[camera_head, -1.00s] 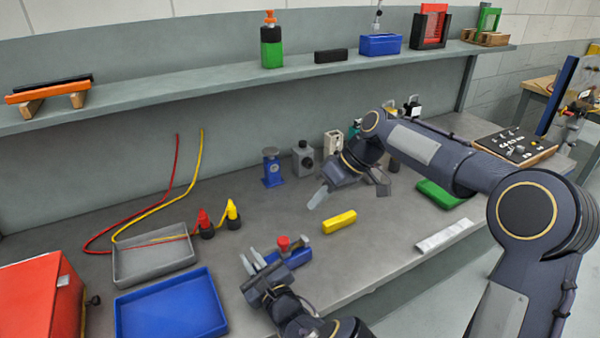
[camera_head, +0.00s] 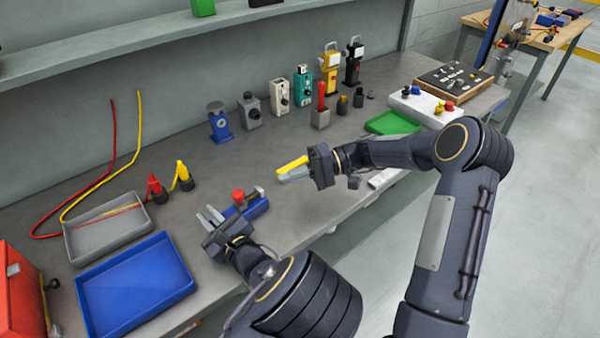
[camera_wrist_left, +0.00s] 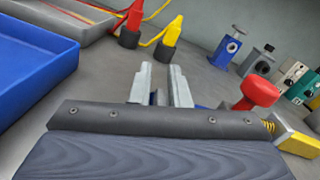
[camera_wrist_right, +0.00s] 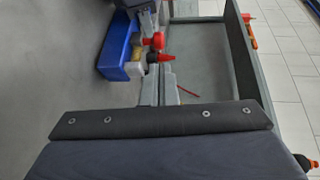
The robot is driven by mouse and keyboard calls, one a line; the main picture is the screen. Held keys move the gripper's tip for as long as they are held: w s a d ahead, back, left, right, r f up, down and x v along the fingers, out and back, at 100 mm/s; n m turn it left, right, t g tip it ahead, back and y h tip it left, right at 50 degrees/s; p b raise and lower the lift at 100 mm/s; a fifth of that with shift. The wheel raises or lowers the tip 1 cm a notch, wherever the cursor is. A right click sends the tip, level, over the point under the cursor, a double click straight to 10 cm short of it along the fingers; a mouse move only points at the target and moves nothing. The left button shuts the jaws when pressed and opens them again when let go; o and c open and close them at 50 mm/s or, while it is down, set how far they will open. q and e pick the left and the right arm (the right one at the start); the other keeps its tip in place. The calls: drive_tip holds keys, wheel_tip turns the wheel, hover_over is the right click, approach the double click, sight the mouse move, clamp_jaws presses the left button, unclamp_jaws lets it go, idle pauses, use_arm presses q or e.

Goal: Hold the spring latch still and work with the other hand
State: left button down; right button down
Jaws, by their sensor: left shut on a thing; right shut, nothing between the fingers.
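The spring latch has a blue base (camera_head: 252,208) and a red knob (camera_head: 238,196). It lies on the bench near the front edge. In the left wrist view its red knob (camera_wrist_left: 258,92) and a small coiled spring (camera_wrist_left: 268,127) show at the right. My left gripper (camera_head: 212,217) is shut on the blue base at its left end; the gripped part is mostly hidden. My right gripper (camera_head: 290,175) is shut and empty, right of the latch, with its fingertips pointing left towards it. In the right wrist view the blue base (camera_wrist_right: 118,45) lies ahead of my fingers.
A yellow bar (camera_head: 292,164) lies right behind my right fingers. A blue tray (camera_head: 135,285), a grey tray (camera_head: 108,228) and red (camera_head: 155,187) and yellow (camera_head: 183,174) plugs are at the left. Several devices, including a blue one (camera_head: 219,125), line the back.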

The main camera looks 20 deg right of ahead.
approach(238, 202)
drive_tip(key=a, duration=0.3)
drive_tip(key=a+r, duration=0.1)
drive_tip(key=shift+w+a, duration=0.35)
drive_tip(key=shift+w, duration=0.05)
drive_tip(key=shift+s+a, duration=0.4)
drive_tip(key=shift+a, duration=0.45)
drive_tip(key=shift+s+a, duration=0.35)
drive_tip(key=shift+a, duration=0.5)
drive_tip(key=shift+s+a, duration=0.4)
drive_tip(key=shift+a, duration=0.45)
drive_tip(key=shift+f, duration=0.1)
